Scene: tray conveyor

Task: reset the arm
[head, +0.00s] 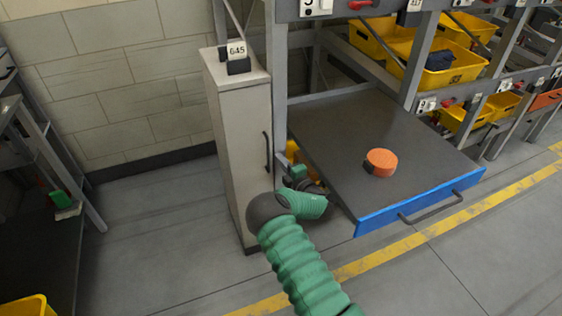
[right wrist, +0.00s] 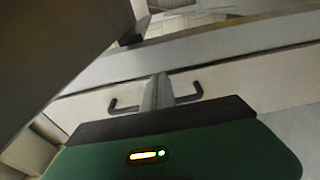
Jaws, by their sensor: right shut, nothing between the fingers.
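My right arm comes up from the bottom of the head view in green ribbed sleeving. It bends in front of the pale cabinet, and my right gripper (head: 299,177) is by the cabinet's right side, next to the pulled-out tray's left edge. Its fingertips are hard to make out there. In the right wrist view the grey fingers (right wrist: 157,92) are together and empty. They overlap a dark bar handle (right wrist: 192,95) on a pale surface; I cannot tell whether they touch it. My left gripper is not in view.
The pale cabinet (head: 228,120) bears a 645 label. The dark pulled-out tray (head: 345,130) has a blue front edge and handle, with an orange round object (head: 381,162) on it. Shelves with yellow bins (head: 440,75) stand behind. Floor to the left is clear.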

